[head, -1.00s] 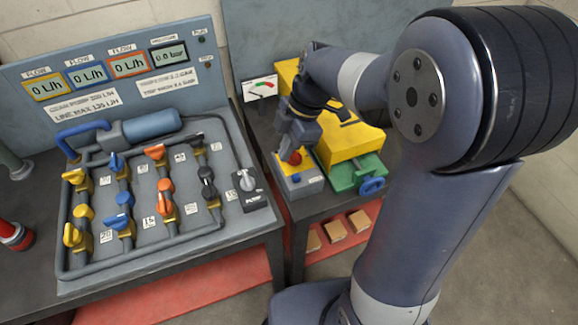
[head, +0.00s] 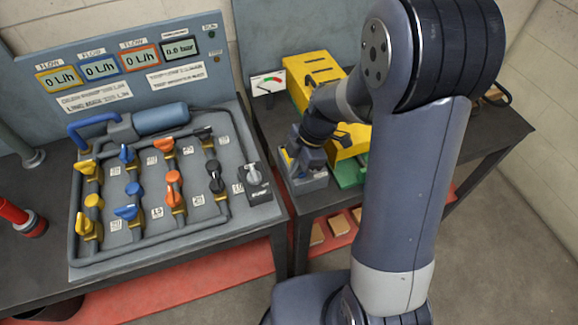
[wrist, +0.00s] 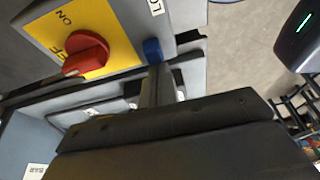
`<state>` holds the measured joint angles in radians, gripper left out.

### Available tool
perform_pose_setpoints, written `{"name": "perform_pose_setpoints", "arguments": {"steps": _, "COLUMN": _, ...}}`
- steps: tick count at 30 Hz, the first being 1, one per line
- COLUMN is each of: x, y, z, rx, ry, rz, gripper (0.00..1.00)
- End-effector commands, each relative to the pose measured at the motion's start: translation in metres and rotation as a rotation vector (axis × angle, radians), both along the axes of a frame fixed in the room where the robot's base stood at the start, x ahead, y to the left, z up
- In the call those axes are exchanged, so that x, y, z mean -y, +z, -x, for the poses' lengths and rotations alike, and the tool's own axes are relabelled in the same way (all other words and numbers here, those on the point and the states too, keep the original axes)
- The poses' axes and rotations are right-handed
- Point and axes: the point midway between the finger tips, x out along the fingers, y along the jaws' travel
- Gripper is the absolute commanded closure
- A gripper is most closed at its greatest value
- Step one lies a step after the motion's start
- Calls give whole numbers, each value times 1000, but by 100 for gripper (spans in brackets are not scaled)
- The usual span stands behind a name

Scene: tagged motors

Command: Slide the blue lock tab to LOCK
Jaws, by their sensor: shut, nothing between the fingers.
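The blue lock tab (wrist: 153,50) shows in the wrist view at the edge of a yellow plate (wrist: 118,42) on a grey box. A red rotary knob (wrist: 87,53) sits on the plate between ON and a partly hidden OFF marking. A white label, partly covered, reads LO beside the tab. My gripper (wrist: 156,72) is shut and empty, its fingertips right at the tab; I cannot tell whether they touch it. In the head view my gripper (head: 305,160) is over the grey box (head: 308,184) and hides the tab and knob.
A grey valve panel (head: 150,235) with coloured handles fills the table to the left. A black selector (head: 255,183) stands at its near right corner.

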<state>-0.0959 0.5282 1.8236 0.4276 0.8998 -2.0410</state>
Motion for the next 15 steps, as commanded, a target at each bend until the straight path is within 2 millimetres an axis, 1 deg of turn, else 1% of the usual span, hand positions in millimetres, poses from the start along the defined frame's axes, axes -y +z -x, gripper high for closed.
{"name": "perform_pose_setpoints", "arguments": {"steps": 10, "x": 2, "y": -1, "z": -1, "rx": 0, "ry": 0, "rz": 0, "gripper": 100}}
{"name": "perform_pose_setpoints", "arguments": {"steps": 13, "x": 8, "y": -2, "z": -3, "rx": 1, "ry": -2, "rz": 0, "gripper": 100}}
{"name": "perform_pose_setpoints", "arguments": {"steps": 15, "x": 17, "y": -3, "z": -6, "rx": 2, "ry": -3, "rz": 0, "gripper": 100}}
